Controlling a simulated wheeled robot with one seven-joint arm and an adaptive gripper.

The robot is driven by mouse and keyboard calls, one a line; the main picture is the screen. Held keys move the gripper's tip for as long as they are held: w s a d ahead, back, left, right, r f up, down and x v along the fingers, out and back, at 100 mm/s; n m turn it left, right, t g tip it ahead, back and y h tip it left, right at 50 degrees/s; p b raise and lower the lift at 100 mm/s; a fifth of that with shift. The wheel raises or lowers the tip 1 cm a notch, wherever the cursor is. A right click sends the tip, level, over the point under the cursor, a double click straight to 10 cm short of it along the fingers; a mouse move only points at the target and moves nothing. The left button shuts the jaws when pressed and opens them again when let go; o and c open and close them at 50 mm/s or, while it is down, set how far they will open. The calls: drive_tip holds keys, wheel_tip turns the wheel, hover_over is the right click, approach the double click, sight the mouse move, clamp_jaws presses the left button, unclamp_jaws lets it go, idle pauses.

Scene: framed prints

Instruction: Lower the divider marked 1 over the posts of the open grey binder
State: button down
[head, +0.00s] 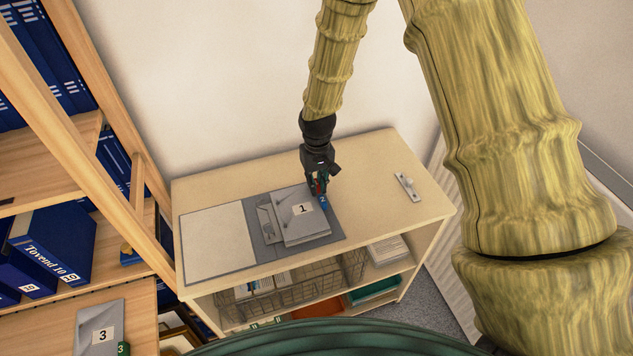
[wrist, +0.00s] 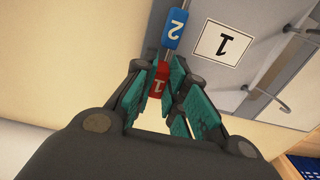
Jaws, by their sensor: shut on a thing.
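The open grey binder (head: 215,240) lies on the cabinet top, its pale left side spread flat. The grey divider marked 1 (head: 306,229) is over its right side; its white label also shows in the wrist view (wrist: 223,43). My gripper (head: 319,190) is shut on the divider's red tab (wrist: 157,84) at the right edge. A blue tab marked 2 (wrist: 175,28) shows beside the red one. Curved metal posts (wrist: 265,94) show near the divider in the wrist view. I cannot tell whether they pass through its holes.
A small grey metal piece (head: 408,186) lies on the right of the cabinet top (head: 375,160). A divider marked 3 (head: 101,322) with a green tab lies at the lower left. Blue binders (head: 52,245) fill the left shelves. A wire basket (head: 295,290) is below the top.

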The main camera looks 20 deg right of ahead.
drive_tip(key=c, duration=1.4)
unclamp_jaws()
drive_tip(key=shift+o, duration=0.2)
drive_tip(key=shift+r+p, duration=2.55)
drive_tip(key=shift+r, duration=1)
drive_tip(key=shift+f, duration=0.1)
